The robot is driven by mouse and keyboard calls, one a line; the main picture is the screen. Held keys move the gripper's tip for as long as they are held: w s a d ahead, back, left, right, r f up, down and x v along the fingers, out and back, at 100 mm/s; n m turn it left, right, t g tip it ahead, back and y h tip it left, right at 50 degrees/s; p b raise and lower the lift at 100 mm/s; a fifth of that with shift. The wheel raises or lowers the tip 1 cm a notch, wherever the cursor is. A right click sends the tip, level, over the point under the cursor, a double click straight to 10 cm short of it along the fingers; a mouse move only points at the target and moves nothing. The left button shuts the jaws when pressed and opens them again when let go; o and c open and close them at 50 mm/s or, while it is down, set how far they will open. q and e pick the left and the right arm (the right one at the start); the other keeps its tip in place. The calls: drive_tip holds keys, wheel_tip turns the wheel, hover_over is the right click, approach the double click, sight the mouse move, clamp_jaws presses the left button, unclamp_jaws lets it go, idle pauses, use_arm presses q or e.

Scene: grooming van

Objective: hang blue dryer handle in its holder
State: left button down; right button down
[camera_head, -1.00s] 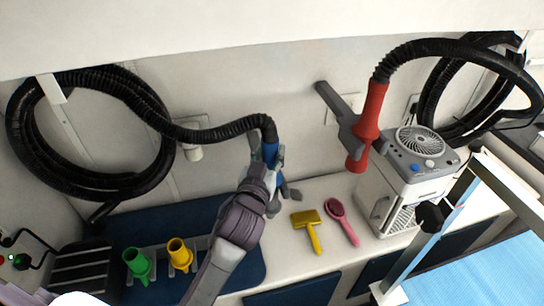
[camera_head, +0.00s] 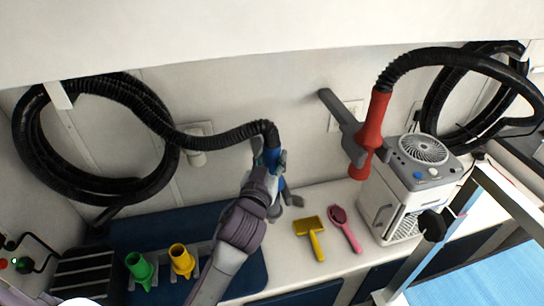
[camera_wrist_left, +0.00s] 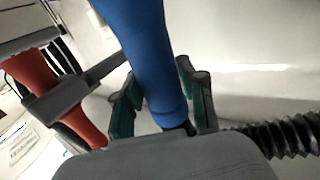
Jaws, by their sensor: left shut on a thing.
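The blue dryer handle (camera_head: 271,158) hangs from the end of a black ribbed hose (camera_head: 225,137) in front of the back wall. My left gripper (camera_head: 269,174) is shut on it. In the left wrist view the blue handle (camera_wrist_left: 148,55) runs upward between the two green-lined fingers (camera_wrist_left: 160,98). A grey forked holder (camera_head: 343,118) on the wall to the right has a red dryer handle (camera_head: 371,130) in it. I cannot clearly make out a holder for the blue handle; the arm and gripper hide part of the wall there. My right gripper is not in view.
Green (camera_head: 138,268) and yellow (camera_head: 182,260) nozzles stand at lower left. Hose coils hang on both sides.

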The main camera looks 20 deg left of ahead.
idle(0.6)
use_arm(q)
drive_tip(key=shift+f, duration=0.1)
drive_tip(key=shift+f+b, duration=0.35)
drive_tip(key=shift+b, duration=0.1)
drive_tip(key=c, duration=0.6)
unclamp_jaws()
drive_tip(key=shift+o, duration=0.6)
drive_tip(key=shift+f, duration=0.25)
drive_tip(key=o, duration=0.5)
drive_tip(key=shift+r, duration=0.1)
